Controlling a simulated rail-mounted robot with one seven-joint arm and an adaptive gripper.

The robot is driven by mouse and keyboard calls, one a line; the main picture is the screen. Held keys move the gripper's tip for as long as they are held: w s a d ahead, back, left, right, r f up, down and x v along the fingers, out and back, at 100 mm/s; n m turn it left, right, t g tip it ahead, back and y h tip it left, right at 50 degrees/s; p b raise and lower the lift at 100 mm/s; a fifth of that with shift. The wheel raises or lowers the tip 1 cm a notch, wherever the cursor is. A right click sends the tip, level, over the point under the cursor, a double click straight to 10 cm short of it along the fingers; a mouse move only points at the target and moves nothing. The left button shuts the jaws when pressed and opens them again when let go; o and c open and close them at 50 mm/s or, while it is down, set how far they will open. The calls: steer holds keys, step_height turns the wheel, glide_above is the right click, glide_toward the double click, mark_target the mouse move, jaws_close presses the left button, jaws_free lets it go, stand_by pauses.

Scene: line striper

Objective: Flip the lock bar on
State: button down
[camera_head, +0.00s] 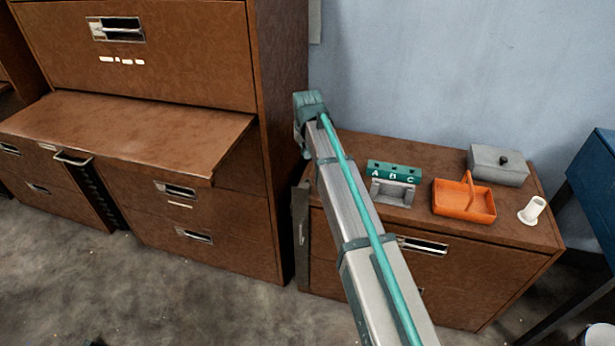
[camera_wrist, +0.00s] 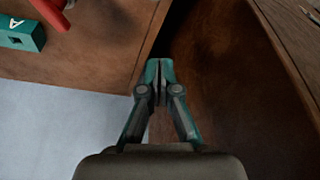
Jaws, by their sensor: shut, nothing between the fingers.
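A narrow grey upright metal bar (camera_head: 300,235) stands along the left front edge of the low brown cabinet, beside the tall cabinet's side; it looks like the lock bar, seen only in the head view. My arm crosses in front of the low cabinet, and its far end is near the tall cabinet's side. My gripper (camera_wrist: 158,70) shows in the wrist view with its fingertips together and nothing between them. It is over the dark gap between the low cabinet's top and a brown panel. In the head view I cannot make out the fingers.
The low cabinet top (camera_head: 350,150) holds a teal lettered block (camera_head: 394,170), an orange basket (camera_head: 464,200), a grey box (camera_head: 498,166) and a white spool (camera_head: 532,210). A red part (camera_wrist: 50,12) shows at the wrist view's top. The tall cabinet (camera_head: 275,150) stands left.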

stand_by(0.4)
steer(key=p+x, duration=0.1)
steer(key=x, duration=0.9)
steer(key=shift+f+p, duration=0.15)
steer(key=shift+p, duration=0.2)
steer(key=s, duration=0.3)
steer(key=shift+d+r+p, duration=0.2)
steer(key=shift+d+p, duration=0.05)
steer(key=shift+p, duration=0.05)
steer(key=shift+s, duration=0.6)
steer(key=shift+d, duration=0.15)
